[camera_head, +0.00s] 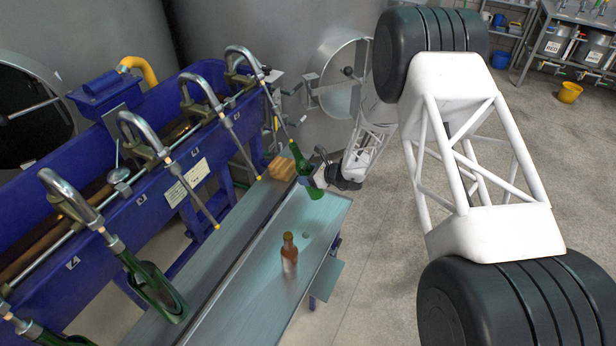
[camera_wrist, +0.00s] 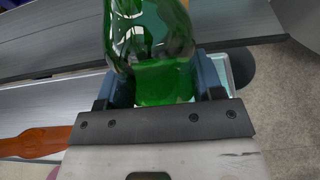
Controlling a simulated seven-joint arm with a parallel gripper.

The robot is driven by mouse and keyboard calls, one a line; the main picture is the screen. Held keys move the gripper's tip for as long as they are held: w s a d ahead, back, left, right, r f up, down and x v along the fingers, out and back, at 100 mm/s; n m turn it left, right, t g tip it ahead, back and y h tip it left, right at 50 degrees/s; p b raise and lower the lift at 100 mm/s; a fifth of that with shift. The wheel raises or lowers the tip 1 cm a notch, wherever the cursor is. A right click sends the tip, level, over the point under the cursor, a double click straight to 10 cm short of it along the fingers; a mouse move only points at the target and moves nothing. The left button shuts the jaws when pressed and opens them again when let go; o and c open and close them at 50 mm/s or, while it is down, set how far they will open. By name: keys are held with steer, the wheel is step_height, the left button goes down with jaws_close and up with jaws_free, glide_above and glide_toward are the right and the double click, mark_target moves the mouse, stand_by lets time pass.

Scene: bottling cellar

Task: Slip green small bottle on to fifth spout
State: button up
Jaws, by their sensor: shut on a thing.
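A small green bottle (camera_head: 306,174) is held tilted, neck up, above the far end of the metal tray. My gripper (camera_head: 326,180) is shut on it from the right; in the wrist view the green glass (camera_wrist: 160,85) sits between the fingers (camera_wrist: 163,88). The fifth spout (camera_head: 240,58) is the farthest on the blue filler. Its thin tube (camera_head: 277,112) slants down to the bottle's mouth. The tube tip and mouth appear to meet; I cannot tell whether the tip is inside.
A brown bottle (camera_head: 289,262) stands on the tray (camera_head: 262,290). A green bottle (camera_head: 152,288) hangs on the second spout. The third (camera_head: 140,128) and fourth (camera_head: 199,90) spouts are bare. A wooden block (camera_head: 282,168) lies beside the held bottle.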

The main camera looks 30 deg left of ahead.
mark_target(286, 132)
steer(key=shift+a+r, duration=0.1)
steer(key=shift+r, duration=0.1)
steer(key=shift+a+r, duration=1.3)
steer(key=shift+r, duration=1.45)
steer(key=shift+a+r, duration=1.25)
steer(key=shift+r, duration=1.55)
steer(key=shift+a+r, duration=1.3)
steer(key=shift+r, duration=1.45)
steer(key=shift+a+f+y, duration=0.85)
steer(key=shift+a, duration=0.3)
steer(key=shift+a+f+y, duration=0.8)
steer(key=shift+a+y, duration=0.05)
steer(key=shift+a, duration=0.3)
steer(key=shift+f, duration=0.45)
